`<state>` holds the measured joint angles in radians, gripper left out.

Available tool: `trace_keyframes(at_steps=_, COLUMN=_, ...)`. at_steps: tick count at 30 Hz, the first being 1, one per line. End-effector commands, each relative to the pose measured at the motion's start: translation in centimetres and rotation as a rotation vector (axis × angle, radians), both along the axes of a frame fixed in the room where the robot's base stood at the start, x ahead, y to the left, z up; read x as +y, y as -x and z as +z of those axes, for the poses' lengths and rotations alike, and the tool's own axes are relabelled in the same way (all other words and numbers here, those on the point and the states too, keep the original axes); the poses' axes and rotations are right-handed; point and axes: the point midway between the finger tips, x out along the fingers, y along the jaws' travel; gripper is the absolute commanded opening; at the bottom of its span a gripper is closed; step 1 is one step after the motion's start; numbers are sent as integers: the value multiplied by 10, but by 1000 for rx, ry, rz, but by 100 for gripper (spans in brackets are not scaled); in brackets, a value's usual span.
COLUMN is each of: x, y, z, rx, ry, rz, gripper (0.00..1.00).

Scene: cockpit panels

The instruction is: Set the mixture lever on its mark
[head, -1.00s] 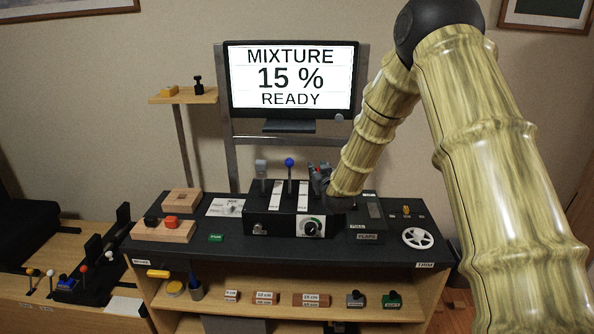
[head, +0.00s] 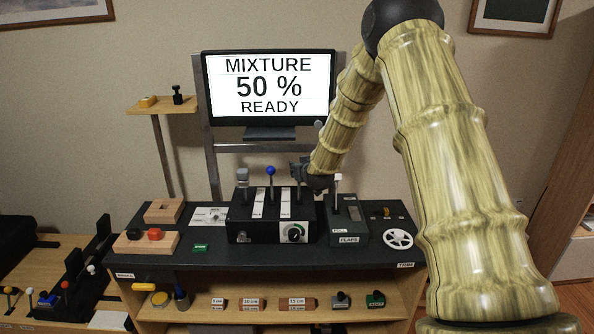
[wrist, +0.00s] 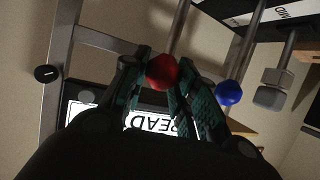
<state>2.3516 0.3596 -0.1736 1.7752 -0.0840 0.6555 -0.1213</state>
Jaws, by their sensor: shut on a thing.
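The mixture lever's red knob (wrist: 162,71) sits between the two teal finger pads of my gripper (head: 301,170) in the wrist view. My gripper is shut on it. In the head view my gripper is at the right end of the black lever box (head: 264,238) and hides the knob. The lever's slot and mark cannot be made out there. The screen (head: 269,88) reads MIXTURE 50 % READY.
A blue-knobbed lever (head: 271,171) and a grey-knobbed lever (head: 242,174) stand left of my gripper. The white-topped flaps lever (head: 338,178) stands close on its right. A trim wheel (head: 398,239) lies at the desk's right.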

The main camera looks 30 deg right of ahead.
Motion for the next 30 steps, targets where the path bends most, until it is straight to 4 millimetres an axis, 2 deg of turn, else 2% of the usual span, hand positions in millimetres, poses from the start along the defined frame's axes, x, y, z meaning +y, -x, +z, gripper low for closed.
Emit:
trace_keyframes(at_steps=8, x=-1, y=-2, z=4, rx=-7, ry=5, rz=-1, gripper=0)
trace_keyframes(at_steps=9, x=-1, y=-2, z=4, rx=-7, ry=5, rz=-1, gripper=36)
trace_keyframes(at_steps=12, x=-1, y=-2, z=3, rx=-6, ry=4, rz=-1, gripper=51)
trace_keyframes(at_steps=23, x=1, y=0, z=3, rx=-4, ry=2, rz=1, gripper=51)
trace_keyframes(at_steps=30, x=8, y=23, z=13, rx=-4, ry=1, rz=1, gripper=51)
